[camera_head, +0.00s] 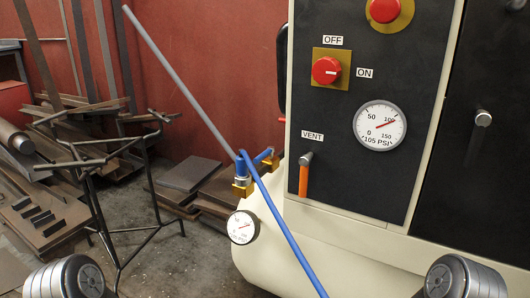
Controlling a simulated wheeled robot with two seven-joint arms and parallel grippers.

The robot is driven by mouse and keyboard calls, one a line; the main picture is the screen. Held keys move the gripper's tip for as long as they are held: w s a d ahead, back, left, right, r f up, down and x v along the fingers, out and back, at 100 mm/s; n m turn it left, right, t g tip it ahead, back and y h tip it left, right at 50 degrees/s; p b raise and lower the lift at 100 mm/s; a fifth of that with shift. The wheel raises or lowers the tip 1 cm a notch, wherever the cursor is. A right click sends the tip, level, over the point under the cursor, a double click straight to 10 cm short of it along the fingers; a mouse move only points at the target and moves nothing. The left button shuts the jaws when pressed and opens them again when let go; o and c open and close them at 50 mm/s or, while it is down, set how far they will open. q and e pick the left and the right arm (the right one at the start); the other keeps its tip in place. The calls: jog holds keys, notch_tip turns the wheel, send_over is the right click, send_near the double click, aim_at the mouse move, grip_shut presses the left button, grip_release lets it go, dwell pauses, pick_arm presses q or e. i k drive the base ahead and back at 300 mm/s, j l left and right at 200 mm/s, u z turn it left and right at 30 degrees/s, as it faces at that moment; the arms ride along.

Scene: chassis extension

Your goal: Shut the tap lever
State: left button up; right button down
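Left of the panel, blue-handled brass fittings (242,186) sit on the cream tank (270,247). A long blue rod or hose (284,226) runs from them down to the bottom edge. A grey rod or hose (180,84) slants from them to the upper left. I cannot tell which of these is the tap lever. Ribbed round parts of my arms show at both bottom corners; no gripper fingers are in view, and nothing touches the levers.
A red knob (326,71) between OFF and ON, another red button (384,9), and a panel gauge (380,126) are on the panel. A small gauge (242,228) is on the tank. Metal stock and a dark stand (100,205) crowd the left floor.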

aim_at(269, 151)
jog(key=i+j, duration=0.15)
jog(key=j, duration=0.25)
jog(key=i+j+z, duration=0.1)
jog(key=j, duration=0.3)
jog(key=i+j+z, duration=0.1)
jog(key=j, duration=0.3)
jog(key=i+j, duration=0.2)
jog(key=j, duration=0.2)
jog(key=i+j+z, duration=0.1)
jog(key=j, duration=0.35)
jog(key=i+j, duration=0.15)
jog(key=j, duration=0.25)
jog(key=z, duration=0.05)
